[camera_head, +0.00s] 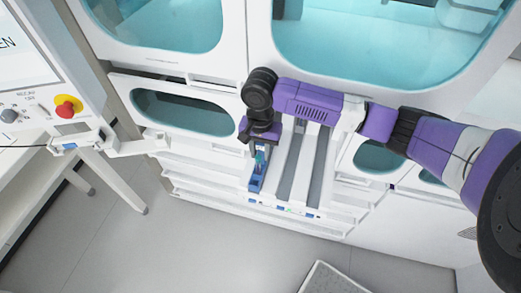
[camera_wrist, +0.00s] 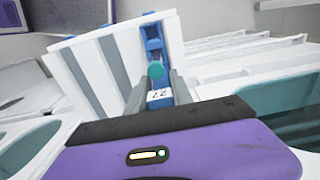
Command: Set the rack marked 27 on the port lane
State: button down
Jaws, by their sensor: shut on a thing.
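The blue rack (camera_wrist: 153,42) with a white label (camera_wrist: 160,95) is between my gripper's fingers in the wrist view. The label's digits look like 27, seen turned round. A teal-capped tube (camera_wrist: 155,70) stands in the rack. In the head view, the rack (camera_head: 256,181) lies lengthwise along the left side of the white track tray (camera_head: 303,160), under my gripper (camera_head: 259,146). My gripper (camera_wrist: 158,90) is shut on the rack's near end. I cannot tell whether the rack rests on the lane or hangs just above it. Two grey lanes to its right in the head view are empty.
A white cabinet with teal windows (camera_head: 165,110) stands behind. White ledges (camera_head: 200,180) flank the tray. At left are a panel with a red stop button (camera_head: 66,107) and a white arm-like fixture (camera_head: 110,145).

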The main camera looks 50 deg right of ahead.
jog(key=c, duration=1.1)
grip_release()
jog(key=shift+o, duration=0.2)
notch_tip(320, 180, up, 8)
jog(key=shift+f+b, duration=0.1)
jog(key=shift+b, duration=0.4)
